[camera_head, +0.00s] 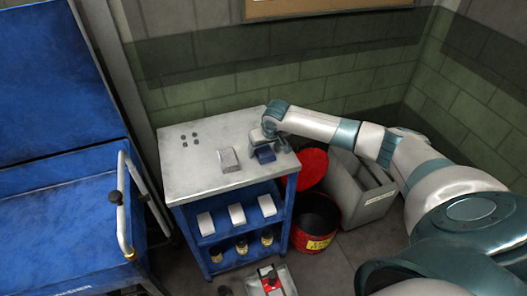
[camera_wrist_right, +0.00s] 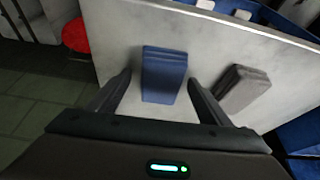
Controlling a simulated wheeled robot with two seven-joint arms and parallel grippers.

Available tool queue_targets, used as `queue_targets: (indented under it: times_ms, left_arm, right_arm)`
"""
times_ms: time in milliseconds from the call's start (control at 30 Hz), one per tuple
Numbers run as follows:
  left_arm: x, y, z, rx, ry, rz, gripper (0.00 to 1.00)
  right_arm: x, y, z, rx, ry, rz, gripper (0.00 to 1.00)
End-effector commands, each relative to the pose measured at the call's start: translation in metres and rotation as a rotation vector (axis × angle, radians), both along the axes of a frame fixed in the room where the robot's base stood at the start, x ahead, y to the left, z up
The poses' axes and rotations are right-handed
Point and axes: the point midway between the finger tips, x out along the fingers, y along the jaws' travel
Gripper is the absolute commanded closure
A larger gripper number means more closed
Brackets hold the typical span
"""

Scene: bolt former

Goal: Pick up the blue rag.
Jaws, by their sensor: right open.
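The blue rag (camera_head: 265,155) is a folded dark blue cloth lying on the grey top of the cabinet, near its right end. In the right wrist view the rag (camera_wrist_right: 164,75) lies between and just ahead of the two fingers. My right gripper (camera_head: 268,139) is above the rag in the head view and hides part of it. In the right wrist view the right gripper (camera_wrist_right: 158,92) is open and holds nothing. I cannot tell whether the fingers touch the rag. My left gripper is not in view.
A grey folded rag (camera_head: 228,159) lies left of the blue one on the cabinet top (camera_head: 190,185). Round dark items sit at the back left. A red bin (camera_head: 311,240) and a grey container (camera_head: 365,195) stand right of the cabinet. A blue machine (camera_head: 60,215) is at left.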

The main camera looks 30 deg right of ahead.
Motion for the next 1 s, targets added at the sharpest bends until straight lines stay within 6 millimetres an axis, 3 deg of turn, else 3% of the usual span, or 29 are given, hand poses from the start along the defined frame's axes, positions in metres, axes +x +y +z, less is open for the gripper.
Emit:
queue_targets:
  times_ms: [67, 233, 767, 1000]
  left_arm:
    - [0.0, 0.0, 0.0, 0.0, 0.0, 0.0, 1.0]
    - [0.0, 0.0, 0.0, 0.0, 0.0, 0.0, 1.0]
    - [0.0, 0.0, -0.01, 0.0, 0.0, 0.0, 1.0]
    - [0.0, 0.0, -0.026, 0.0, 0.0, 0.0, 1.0]
  right_arm:
    - [0.0, 0.0, 0.0, 0.0, 0.0, 0.0, 0.33]
    - [0.0, 0.0, 0.0, 0.0, 0.0, 0.0, 0.72]
    - [0.0, -0.001, 0.004, -0.001, -0.002, 0.0, 0.72]
    - [0.001, 0.0, 0.041, 0.001, -0.005, 0.001, 0.72]
